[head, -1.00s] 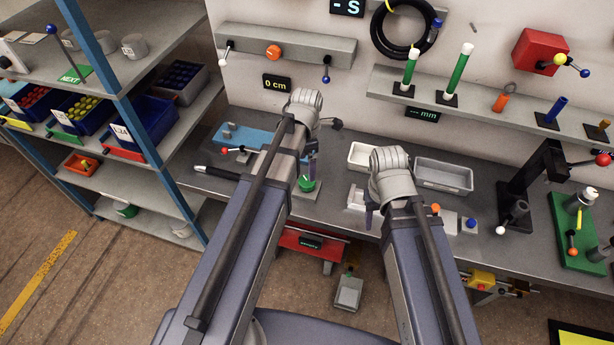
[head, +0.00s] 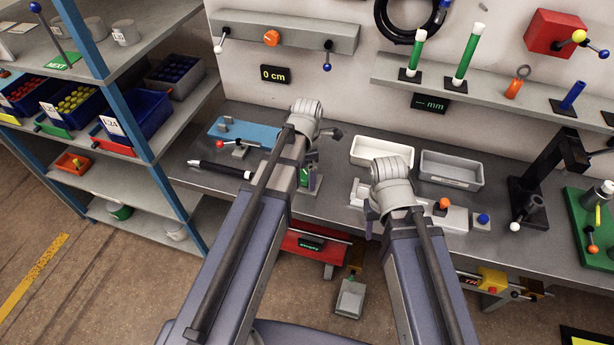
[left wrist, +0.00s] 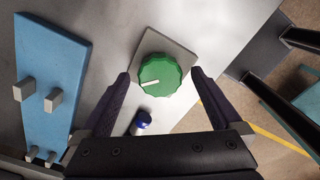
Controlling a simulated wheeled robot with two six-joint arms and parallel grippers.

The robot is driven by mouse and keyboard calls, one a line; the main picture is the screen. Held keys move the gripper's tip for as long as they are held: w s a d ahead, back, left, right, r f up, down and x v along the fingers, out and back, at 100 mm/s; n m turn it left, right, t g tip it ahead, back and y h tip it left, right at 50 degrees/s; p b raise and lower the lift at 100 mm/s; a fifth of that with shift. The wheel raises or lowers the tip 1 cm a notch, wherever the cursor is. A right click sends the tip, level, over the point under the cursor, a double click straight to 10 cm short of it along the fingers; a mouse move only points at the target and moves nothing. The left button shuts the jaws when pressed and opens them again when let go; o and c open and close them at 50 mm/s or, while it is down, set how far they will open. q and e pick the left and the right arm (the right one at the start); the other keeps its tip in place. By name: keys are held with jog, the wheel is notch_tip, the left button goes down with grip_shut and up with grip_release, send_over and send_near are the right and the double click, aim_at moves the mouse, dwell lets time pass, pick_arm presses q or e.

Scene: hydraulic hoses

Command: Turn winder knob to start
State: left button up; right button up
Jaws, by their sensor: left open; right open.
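A green ribbed knob (left wrist: 159,73) with a white pointer line sits on a square grey plate (left wrist: 178,47) on the bench. The pointer aims left and slightly down in the left wrist view. My left gripper (left wrist: 159,77) is open, with one finger on each side of the knob and gaps showing. In the head view my left gripper (head: 311,174) hides most of the green knob (head: 304,176). My right gripper (head: 371,213) is open and empty over the bench's front part, its fingers partly hidden by the wrist.
A blue-topped cylinder (left wrist: 140,122) stands close to the left finger. A blue plate (left wrist: 50,85) lies left of the knob. A black pen-like tool (head: 221,169) lies on the bench. A white tray (head: 382,153) and grey tray (head: 451,168) stand behind my right gripper.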

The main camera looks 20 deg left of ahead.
pick_arm(q)
jog(key=c, duration=1.4)
jog(key=shift+m, duration=0.3)
